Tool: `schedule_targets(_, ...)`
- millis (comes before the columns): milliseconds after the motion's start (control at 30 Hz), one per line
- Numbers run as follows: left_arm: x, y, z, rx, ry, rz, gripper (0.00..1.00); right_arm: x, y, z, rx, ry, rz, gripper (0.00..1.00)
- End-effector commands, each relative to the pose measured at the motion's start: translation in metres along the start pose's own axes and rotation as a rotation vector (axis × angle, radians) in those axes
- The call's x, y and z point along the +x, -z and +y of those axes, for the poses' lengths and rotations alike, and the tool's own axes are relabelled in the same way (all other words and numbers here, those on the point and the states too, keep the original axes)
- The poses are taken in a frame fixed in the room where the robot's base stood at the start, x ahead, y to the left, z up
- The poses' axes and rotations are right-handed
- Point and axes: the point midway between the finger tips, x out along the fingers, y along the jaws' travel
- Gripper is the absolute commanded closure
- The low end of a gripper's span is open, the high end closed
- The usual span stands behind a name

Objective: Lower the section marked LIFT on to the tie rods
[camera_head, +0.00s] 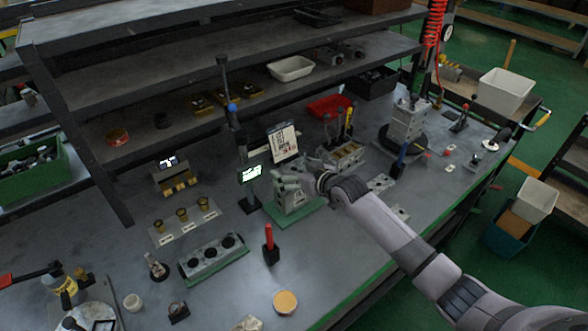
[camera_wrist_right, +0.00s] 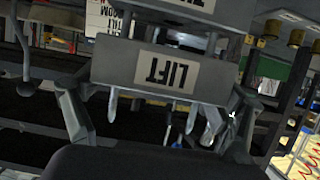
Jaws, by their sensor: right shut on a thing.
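The section marked LIFT (camera_wrist_right: 115,66) is a grey block with a pale label, seen upside down in the right wrist view. My right gripper (camera_wrist_right: 155,98) is shut on it, one finger at each side. Another grey labelled block (camera_wrist_right: 195,8) shows beyond it, with a gap and thin rods between. Pale pointed rod ends show past the section's other edge; I cannot tell whether they pass through it. In the head view my right gripper (camera_head: 311,181) is at a grey block stack (camera_head: 290,197) on a green plate (camera_head: 306,216), partly hiding it. My left gripper is not in view.
A small lit screen (camera_head: 250,173) and a white sign (camera_head: 283,142) stand close to the stack. A red-handled tool (camera_head: 269,243) stands in front. A grey block with round holes (camera_head: 213,257) lies to the left. A brass-fitted tray (camera_head: 346,158) is behind my right wrist.

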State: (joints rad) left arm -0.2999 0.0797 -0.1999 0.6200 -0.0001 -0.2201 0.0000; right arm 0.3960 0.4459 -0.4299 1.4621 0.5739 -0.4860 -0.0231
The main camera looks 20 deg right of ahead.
Motion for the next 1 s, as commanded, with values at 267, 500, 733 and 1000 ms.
schedule_targets(267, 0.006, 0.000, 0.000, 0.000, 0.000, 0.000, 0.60, 0.003, -0.005, 0.000, 0.000, 0.000, 0.004, 0.58)
schedule_targets(500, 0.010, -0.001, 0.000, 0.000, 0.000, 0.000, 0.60, 0.005, -0.011, 0.000, 0.000, 0.000, 0.004, 0.58)
schedule_targets(733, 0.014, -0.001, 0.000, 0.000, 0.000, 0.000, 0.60, 0.007, -0.015, 0.000, 0.000, 0.000, 0.005, 0.58)
schedule_targets(1000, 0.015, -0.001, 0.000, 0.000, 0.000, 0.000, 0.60, 0.008, -0.018, 0.000, 0.000, 0.000, 0.005, 0.05)
